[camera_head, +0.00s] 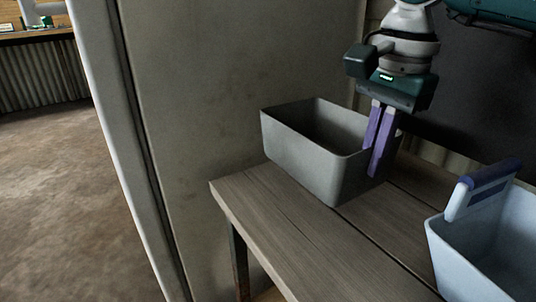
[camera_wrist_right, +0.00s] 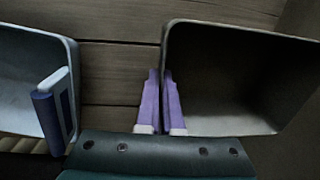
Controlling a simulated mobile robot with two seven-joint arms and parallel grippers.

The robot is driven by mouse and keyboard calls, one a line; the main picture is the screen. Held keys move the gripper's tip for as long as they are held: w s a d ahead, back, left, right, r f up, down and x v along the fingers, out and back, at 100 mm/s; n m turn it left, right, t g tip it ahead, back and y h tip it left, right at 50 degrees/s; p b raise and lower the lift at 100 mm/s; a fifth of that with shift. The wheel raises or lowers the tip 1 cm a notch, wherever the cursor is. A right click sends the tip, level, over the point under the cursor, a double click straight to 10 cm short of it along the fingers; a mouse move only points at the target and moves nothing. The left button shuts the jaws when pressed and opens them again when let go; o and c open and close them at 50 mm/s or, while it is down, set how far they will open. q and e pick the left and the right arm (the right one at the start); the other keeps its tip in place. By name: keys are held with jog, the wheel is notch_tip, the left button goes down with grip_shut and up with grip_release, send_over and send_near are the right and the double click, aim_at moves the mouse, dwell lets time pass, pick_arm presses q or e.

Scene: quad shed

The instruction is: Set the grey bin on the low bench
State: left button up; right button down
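The grey bin (camera_head: 315,165) is an open rectangular box at the back left of a wooden plank bench (camera_head: 285,215). It looks upright and appears to rest on the planks; any small gap beneath it cannot be seen. My right gripper (camera_head: 374,163) points down at the bin's right wall. In the right wrist view, its purple fingers (camera_wrist_right: 161,76) straddle that wall of the grey bin (camera_wrist_right: 225,85), one outside and one inside. They are close together and look shut on the wall. My left gripper is not in view.
A pale blue-grey bin (camera_head: 448,250) with a blue-gripped handle (camera_head: 482,188) stands at the right. Bare planks lie between the bins. A tall grey panel (camera_head: 220,90) rises behind and left of the bench. Open floor (camera_head: 65,200) lies at the far left.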

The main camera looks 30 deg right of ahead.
jog(key=shift+f+b, duration=0.65)
jog(key=shift+f, duration=1.6)
jog(key=c, duration=1.1)
grip_release()
jog(key=shift+f, duration=0.1)
